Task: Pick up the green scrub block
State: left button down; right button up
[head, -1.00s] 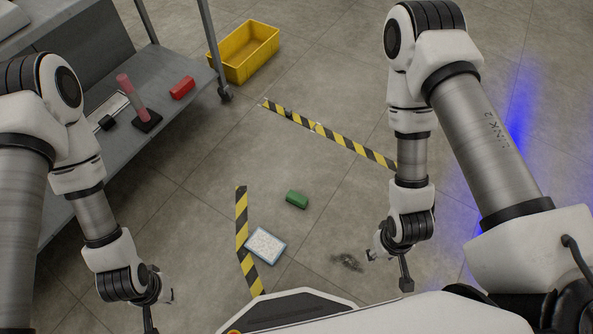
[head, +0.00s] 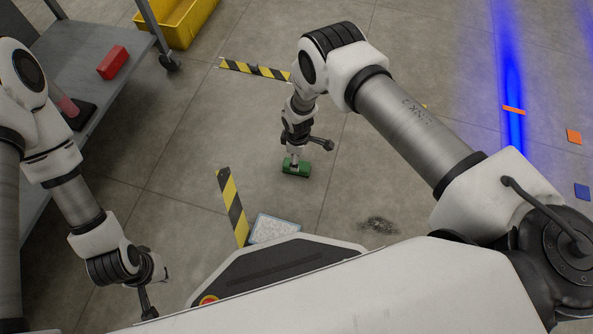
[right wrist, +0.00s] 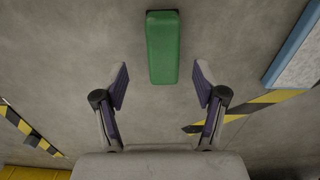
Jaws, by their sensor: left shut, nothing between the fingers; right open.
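The green scrub block (head: 297,170) lies on the concrete floor, directly below my right gripper (head: 296,157) in the head view. In the right wrist view the block (right wrist: 162,48) stands lengthwise at top centre. My right gripper (right wrist: 160,84) is open there, one finger on each side of the block's near end, with a gap on both sides. The fingers do not touch it. My left gripper (head: 149,302) is shut and empty at the lower left of the head view, far from the block.
A white, blue-edged panel (head: 272,229) lies near my base, beside yellow-black tape (head: 233,205). A grey cart (head: 85,35) with a red block (head: 113,62) stands at left; a yellow crate (head: 183,28) is behind it. A dark stain (head: 378,225) marks the floor at right.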

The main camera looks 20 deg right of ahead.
jog(key=f+b, duration=0.1)
jog(key=f, duration=0.1)
jog(key=f+b, duration=0.2)
jog(key=f, duration=0.1)
jog(key=shift+s+a+f+b, duration=0.15)
jog(key=shift+a+f+b, duration=0.05)
jog(key=shift+f+b, duration=0.1)
jog(key=shift+r, duration=0.15)
jog(key=c, duration=1.3)
notch_tip(320, 180, up, 10)
jog(key=p, duration=0.6)
